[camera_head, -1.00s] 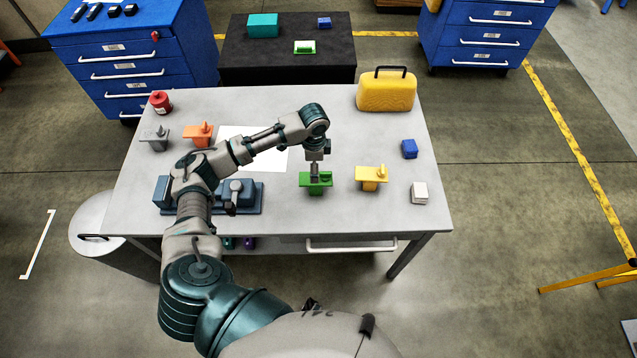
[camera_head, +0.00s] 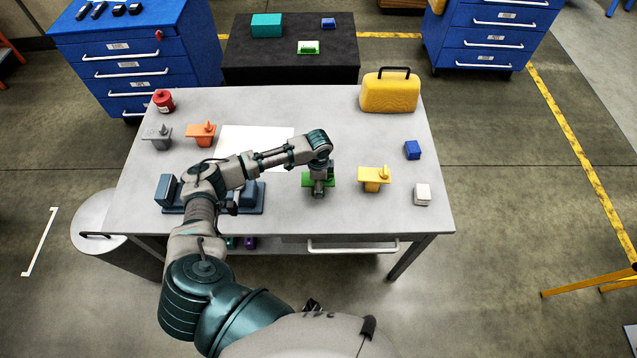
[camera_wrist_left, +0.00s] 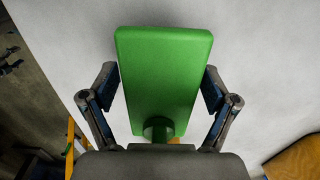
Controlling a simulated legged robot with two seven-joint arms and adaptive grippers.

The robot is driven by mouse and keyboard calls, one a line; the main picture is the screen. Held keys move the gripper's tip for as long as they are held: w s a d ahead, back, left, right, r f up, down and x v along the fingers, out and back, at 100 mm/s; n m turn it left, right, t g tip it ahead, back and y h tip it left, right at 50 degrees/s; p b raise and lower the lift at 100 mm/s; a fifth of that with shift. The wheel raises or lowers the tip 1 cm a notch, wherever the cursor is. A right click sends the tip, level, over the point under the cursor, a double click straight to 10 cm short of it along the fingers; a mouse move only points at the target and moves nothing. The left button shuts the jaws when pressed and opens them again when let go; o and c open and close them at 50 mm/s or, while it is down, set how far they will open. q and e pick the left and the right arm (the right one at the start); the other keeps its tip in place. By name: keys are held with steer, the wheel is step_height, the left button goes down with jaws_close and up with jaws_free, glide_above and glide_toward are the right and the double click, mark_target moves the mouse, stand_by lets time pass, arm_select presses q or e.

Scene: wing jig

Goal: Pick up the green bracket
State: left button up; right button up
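The green bracket (camera_head: 308,180) stands on the grey table near its front edge, partly covered by my arm in the head view. My left gripper (camera_head: 319,188) is down over it. In the left wrist view the bracket (camera_wrist_left: 165,75) is a long green plate with a round post at its lower end. The left gripper's fingers (camera_wrist_left: 160,82) are spread on either side of the plate, with a narrow gap showing beside each edge. Whether a fingertip touches the plate is unclear. My right gripper is out of view.
A yellow bracket (camera_head: 374,183) stands just right of the green one. A blue-grey fixture (camera_head: 172,195) lies left, under my arm. A blue block (camera_head: 412,150), white block (camera_head: 422,195) and yellow case (camera_head: 389,95) are on the right. The table's front middle is clear.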

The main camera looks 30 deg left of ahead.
arm_select(q)
steer(key=shift+a, duration=0.15)
steer(key=c, duration=1.5)
steer(key=shift+o, duration=0.2)
steer(key=shift+r, duration=0.1)
